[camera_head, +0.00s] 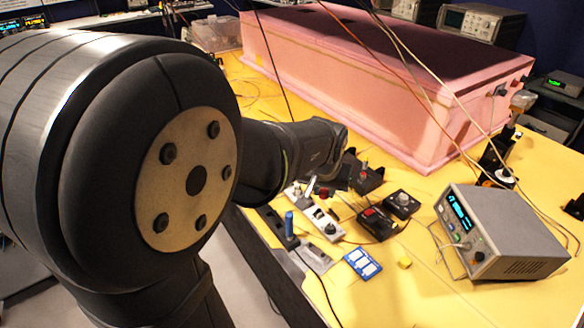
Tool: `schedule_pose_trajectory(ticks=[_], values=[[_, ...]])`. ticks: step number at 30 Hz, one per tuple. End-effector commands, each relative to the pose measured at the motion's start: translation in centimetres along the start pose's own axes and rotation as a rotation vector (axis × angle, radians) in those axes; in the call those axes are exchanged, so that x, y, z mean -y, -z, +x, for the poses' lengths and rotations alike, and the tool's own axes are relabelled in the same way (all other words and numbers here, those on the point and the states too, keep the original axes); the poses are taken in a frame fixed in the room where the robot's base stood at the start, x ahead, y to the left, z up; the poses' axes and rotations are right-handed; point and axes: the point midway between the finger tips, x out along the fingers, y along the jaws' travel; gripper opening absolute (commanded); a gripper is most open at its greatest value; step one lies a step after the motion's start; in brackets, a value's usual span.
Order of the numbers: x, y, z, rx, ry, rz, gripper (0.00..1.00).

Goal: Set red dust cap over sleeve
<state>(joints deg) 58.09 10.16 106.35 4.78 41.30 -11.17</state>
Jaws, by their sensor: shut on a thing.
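My gripper (316,190) points down at the end of my dark arm, above small grey plates at the table's left edge. It is small in view and partly hidden by the wrist. A small red piece, seemingly the red dust cap (324,192), shows at its fingertips, and the gripper appears shut on it. Below it, a light plate (325,227) carries small dark and metallic fittings. I cannot tell which of these is the sleeve. The cap appears apart from the plate, but the gap is hard to judge.
A blue upright cylinder (289,223) stands left of the plates. Black boxes (378,223) with knobs and a red switch sit to the right. A pink foam enclosure (380,100) fills the back.

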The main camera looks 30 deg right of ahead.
Motion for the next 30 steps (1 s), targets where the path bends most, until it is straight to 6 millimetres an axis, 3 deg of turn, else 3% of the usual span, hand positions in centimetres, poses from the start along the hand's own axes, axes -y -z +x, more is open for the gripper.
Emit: schedule_pose_trajectory(ticks=[4, 17, 30], values=[[1.0, 0.5, 0.5, 0.000, 0.011, -0.028, 0.02], [1.0, 0.4, 0.8, 0.001, 0.012, -0.031, 0.02], [0.9, -1.0, 4.1, 0.002, 0.013, -0.030, 0.02]])
